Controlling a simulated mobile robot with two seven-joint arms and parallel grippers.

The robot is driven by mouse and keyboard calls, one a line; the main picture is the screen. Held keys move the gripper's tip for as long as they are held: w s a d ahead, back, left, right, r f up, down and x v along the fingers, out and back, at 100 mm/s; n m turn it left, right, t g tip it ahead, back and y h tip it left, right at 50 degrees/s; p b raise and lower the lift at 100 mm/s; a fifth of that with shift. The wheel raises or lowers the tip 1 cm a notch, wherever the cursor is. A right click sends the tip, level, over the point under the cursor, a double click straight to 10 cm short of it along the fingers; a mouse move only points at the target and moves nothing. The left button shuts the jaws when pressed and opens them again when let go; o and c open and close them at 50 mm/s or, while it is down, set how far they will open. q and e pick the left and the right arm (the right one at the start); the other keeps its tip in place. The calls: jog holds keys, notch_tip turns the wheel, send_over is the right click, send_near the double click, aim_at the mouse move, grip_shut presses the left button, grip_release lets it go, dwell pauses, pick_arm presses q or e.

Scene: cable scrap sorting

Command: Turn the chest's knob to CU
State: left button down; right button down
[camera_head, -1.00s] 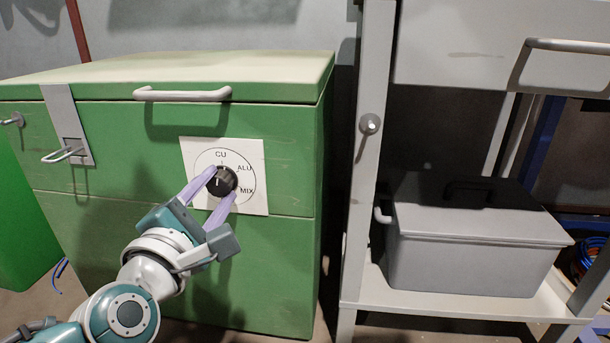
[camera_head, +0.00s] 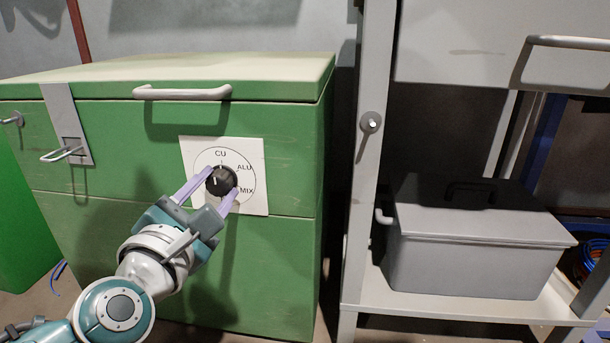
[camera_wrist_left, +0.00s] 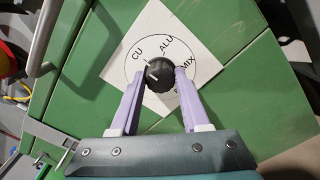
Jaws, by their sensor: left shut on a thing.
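The green chest (camera_head: 270,236) has a white dial plate (camera_head: 256,205) on its front, labelled CU, ALU and MIX. The round black knob (camera_head: 221,181) sits at the dial's centre; the wrist view also shows the knob (camera_wrist_left: 160,72) and the plate (camera_wrist_left: 205,42). A small white mark shows on the left part of the knob's face, not lined up with CU. My left gripper (camera_head: 222,182) is shut on the knob, one lilac finger on each side, also in the wrist view (camera_wrist_left: 160,79). My right gripper is not in view.
A pale bar handle (camera_head: 182,93) sticks out above the dial, and a latch (camera_head: 68,135) is at the chest's left. A grey rack (camera_head: 352,240) stands to the right, with a lidded grey box (camera_head: 470,265) on its lower shelf.

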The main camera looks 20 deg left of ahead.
pick_arm(q)
jog(key=shift+c, duration=1.9)
grip_release()
jog(key=shift+s, duration=0.1)
jog(key=shift+s, duration=0.3)
jog(key=p+v, duration=0.3)
jog(key=v, duration=0.6)
jog(key=shift+s+d+r+p, duration=0.1)
jog(key=shift+p, duration=0.2)
